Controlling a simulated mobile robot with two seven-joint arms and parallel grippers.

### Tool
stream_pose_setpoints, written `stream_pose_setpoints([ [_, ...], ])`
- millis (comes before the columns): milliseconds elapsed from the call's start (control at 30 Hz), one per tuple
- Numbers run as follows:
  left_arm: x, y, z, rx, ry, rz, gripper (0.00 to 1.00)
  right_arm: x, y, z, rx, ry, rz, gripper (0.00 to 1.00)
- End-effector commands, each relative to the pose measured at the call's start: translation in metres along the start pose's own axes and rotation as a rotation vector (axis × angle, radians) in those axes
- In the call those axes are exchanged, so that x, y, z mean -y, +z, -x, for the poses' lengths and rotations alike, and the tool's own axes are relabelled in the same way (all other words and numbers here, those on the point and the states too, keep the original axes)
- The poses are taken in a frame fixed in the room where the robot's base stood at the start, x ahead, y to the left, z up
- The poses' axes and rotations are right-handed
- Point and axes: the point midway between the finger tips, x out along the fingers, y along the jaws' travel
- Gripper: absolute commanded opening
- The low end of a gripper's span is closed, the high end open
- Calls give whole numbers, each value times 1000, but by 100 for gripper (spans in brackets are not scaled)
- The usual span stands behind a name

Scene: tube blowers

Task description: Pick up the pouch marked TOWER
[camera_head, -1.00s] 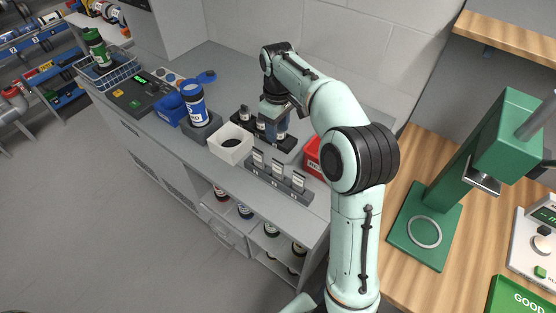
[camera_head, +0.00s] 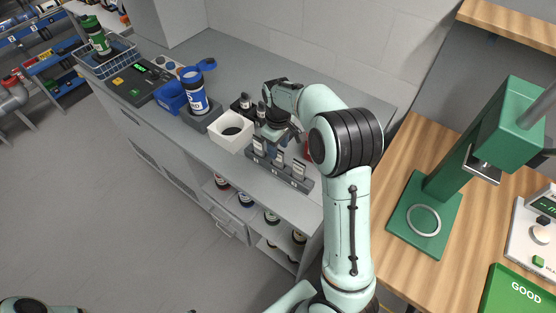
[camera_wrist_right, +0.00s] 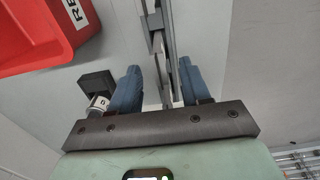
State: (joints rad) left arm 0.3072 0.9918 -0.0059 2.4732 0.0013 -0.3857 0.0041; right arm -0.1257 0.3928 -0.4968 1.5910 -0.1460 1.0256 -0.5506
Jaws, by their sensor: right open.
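Small pale pouches stand upright in a dark slotted rack (camera_head: 262,163) along the counter's front edge. I see a left pouch (camera_head: 259,145), a middle pouch (camera_head: 279,158) and a right pouch (camera_head: 298,169). Their print is too small to read, so I cannot tell which is marked TOWER. My right gripper (camera_head: 279,135) is just above and behind the rack, near the left and middle pouches. In the right wrist view its blue fingers (camera_wrist_right: 160,88) are apart, with a thin edge-on strip between them that I cannot identify. My left gripper is out of view.
A red bin (camera_wrist_right: 35,30) is close by in the right wrist view. A white box with a dark opening (camera_head: 231,132) stands left of the rack. Further left are a blue-and-white bottle (camera_head: 194,92) and a blue bin (camera_head: 168,97). A green press (camera_head: 425,215) stands on the right-hand wooden bench.

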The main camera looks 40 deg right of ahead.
Motion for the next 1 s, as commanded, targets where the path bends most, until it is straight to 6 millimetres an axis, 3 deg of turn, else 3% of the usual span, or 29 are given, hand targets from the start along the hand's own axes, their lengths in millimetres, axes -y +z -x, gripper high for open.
stream_pose_setpoints([
  [300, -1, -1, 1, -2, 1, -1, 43, 0, 0, -6, -2, 1, 0, 47],
  [433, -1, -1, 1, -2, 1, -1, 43, 0, 0, -6, -2, 1, 0, 4],
  [467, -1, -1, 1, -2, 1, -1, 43, 0, 0, -6, -2, 1, 0, 0],
  [833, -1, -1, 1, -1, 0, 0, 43, 0, -1, -4, -2, 1, 0, 0],
  [1000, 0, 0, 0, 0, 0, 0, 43, 0, -1, 9, -4, 2, 1, 0],
])
